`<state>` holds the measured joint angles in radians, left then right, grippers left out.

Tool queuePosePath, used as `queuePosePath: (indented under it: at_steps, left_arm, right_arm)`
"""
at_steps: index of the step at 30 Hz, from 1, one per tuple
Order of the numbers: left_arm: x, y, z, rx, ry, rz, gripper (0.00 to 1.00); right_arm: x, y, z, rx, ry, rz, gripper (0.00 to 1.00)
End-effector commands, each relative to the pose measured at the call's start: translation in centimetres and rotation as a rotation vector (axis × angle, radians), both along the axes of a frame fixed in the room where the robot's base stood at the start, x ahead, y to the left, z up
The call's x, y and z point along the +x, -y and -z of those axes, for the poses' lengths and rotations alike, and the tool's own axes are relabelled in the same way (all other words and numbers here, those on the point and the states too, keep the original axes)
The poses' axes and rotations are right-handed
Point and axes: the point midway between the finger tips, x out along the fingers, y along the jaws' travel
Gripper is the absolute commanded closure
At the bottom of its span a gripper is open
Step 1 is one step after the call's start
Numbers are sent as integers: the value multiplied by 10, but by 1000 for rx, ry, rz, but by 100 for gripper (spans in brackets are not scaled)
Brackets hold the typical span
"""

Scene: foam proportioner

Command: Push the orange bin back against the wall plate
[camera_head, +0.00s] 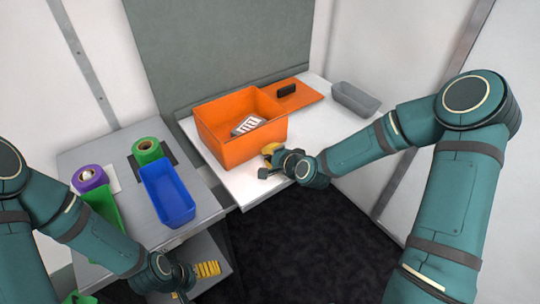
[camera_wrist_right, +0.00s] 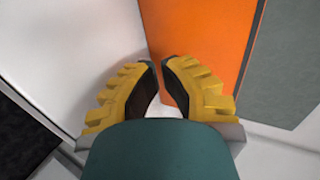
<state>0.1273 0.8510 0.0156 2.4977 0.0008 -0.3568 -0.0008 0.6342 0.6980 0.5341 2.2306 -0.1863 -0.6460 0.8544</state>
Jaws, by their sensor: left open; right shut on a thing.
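The orange bin (camera_head: 238,146) stands upright on the white table, with a white label or card inside it. The wall plate (camera_head: 215,45) is the large grey-green panel behind it. My right gripper (camera_head: 267,161) is at the bin's near right lower corner. In the right wrist view its yellow fingers (camera_wrist_right: 163,88) are close together at the orange bin's side (camera_wrist_right: 205,45), shut on its edge; the exact contact is hard to see. My left gripper (camera_head: 193,277) is open and low at the bottom left, away from the bin.
A grey tray (camera_head: 355,98) is at the right. On the grey side table are a blue bin (camera_head: 167,194), a green roll (camera_head: 147,150) and a purple roll (camera_head: 89,178).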

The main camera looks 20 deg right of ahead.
Motion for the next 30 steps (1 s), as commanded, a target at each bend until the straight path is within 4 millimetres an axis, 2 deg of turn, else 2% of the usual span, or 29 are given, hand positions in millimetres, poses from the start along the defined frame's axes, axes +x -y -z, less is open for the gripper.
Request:
queuePosePath:
  at_steps: [17, 30]
  left_arm:
    - [0, 0, 0, 0, 0, 0, 0]
    - [0, 0, 5, 0, 0, 0, 0]
  right_arm:
    - [1, 0, 0, 0, 0, 0, 100]
    - [22, -8, 1, 0, 1, 0, 100]
